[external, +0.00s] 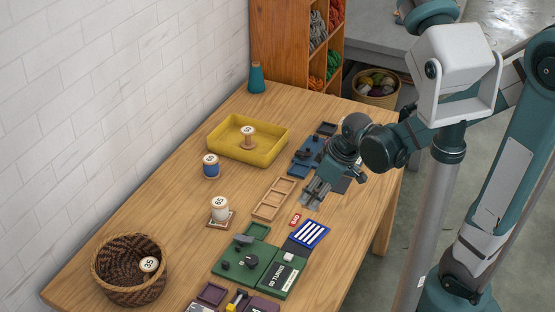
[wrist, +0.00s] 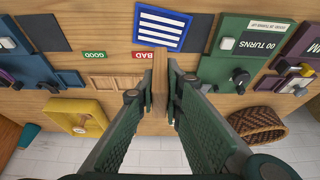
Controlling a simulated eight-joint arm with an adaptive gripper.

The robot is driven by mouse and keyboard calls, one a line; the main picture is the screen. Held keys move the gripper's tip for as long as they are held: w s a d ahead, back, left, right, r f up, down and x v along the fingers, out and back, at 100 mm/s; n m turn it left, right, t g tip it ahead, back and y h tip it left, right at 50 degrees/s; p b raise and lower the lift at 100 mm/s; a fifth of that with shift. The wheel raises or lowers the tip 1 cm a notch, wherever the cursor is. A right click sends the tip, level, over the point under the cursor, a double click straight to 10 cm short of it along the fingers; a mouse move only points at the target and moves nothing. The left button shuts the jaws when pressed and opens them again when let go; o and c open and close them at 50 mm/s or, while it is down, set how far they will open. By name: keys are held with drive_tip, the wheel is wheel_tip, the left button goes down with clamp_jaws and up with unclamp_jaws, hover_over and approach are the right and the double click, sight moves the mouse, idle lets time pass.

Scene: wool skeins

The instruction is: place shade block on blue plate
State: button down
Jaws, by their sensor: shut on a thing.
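My gripper (external: 315,194) is low over the right side of the table, pointing down. In the wrist view its fingers (wrist: 160,88) are closed on a thin light-brown block (wrist: 159,80), which stands between them; I take it for the shade block. The block is hard to make out in the external view. A blue plate with white stripes (external: 309,234) lies nearer the camera than my gripper, and it also shows at the top of the wrist view (wrist: 162,27). The held block is apart from this plate.
A red BAD label (external: 295,220) and a wooden compartment tray (external: 273,199) lie near my gripper. A green 00 TURNS device (external: 248,265) and a white spool (external: 220,209) stand nearer the camera. A yellow tray (external: 222,143) is farther back; a wicker basket (external: 115,287) is at front left.

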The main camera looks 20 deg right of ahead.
drive_tip(key=b, duration=0.2)
approach(303, 231)
drive_tip(key=shift+w+a, duration=0.55)
drive_tip(key=shift+f+b, duration=0.8)
drive_tip(key=shift+f, duration=1.25)
drive_tip(key=shift+f, duration=0.15)
drive_tip(key=c, duration=2.5)
unclamp_jaws()
drive_tip(key=shift+o, duration=0.2)
drive_tip(key=shift+r, duration=0.25)
drive_tip(key=p+v, duration=0.4)
drive_tip(key=v, duration=0.7)
drive_tip(key=shift+r, duration=0.35)
drive_tip(key=shift+s+d, duration=0.1)
drive_tip(key=shift+s, duration=0.05)
